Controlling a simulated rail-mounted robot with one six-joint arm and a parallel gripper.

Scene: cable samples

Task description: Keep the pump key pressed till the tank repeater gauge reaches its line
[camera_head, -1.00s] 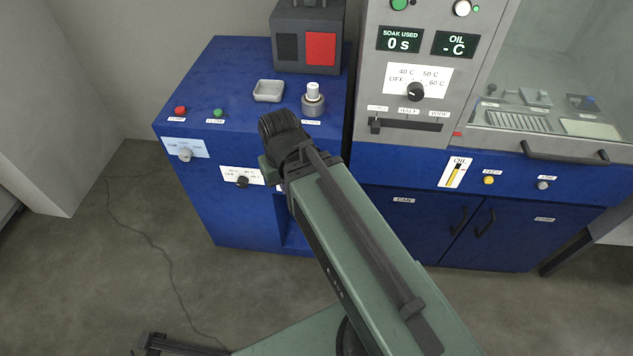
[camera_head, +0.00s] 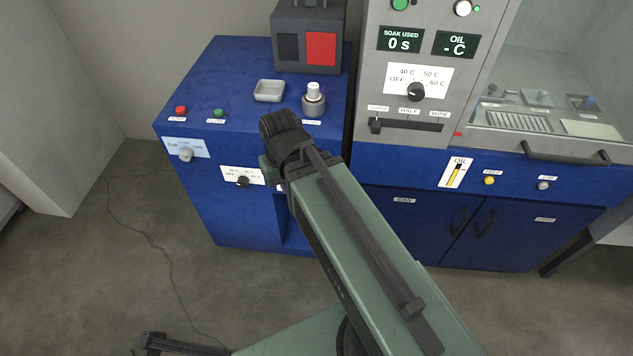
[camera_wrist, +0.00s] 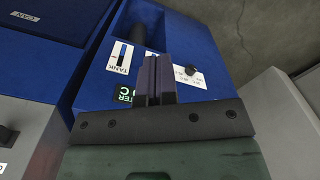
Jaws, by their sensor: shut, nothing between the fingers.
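The tank gauge (camera_wrist: 120,56) shows in the wrist view as a white plate marked TANK, on the blue cabinet face left of my fingers. My gripper (camera_wrist: 157,64) is shut and empty in front of that face. I cannot tell whether it touches anything. In the head view my arm hides the fingers. I cannot say for sure which control is the pump key. A red button (camera_head: 180,110) and a green button (camera_head: 218,113) stand on the cabinet top, their labels unreadable.
A dark knob (camera_wrist: 190,70) is right of my fingers, and a green display (camera_wrist: 124,92) is below the gauge. An oil gauge (camera_head: 455,173) is at right.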

